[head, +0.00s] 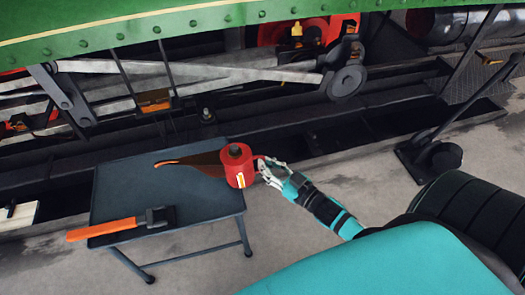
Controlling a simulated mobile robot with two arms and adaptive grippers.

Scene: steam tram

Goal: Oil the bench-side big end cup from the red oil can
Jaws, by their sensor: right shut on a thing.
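The red oil can (239,166) is at the right edge of the dark bench (187,222), its body upright with a dark cap on top. A brown, orange-tipped spout shape extends left from it over the bench. My right gripper (264,169) is shut on the can at its right side. I cannot tell whether the can rests on the bench or is slightly raised. Behind the bench, the tram's grey rod (235,73) runs to a round dark end (345,82). I cannot clearly make out the bench-side big end cup. My left gripper is out of view.
The green tram body (150,25) overhangs the rods and dark rails. A black lever stand (432,155) stands on the floor at right. A pale board (18,215) lies at far left.

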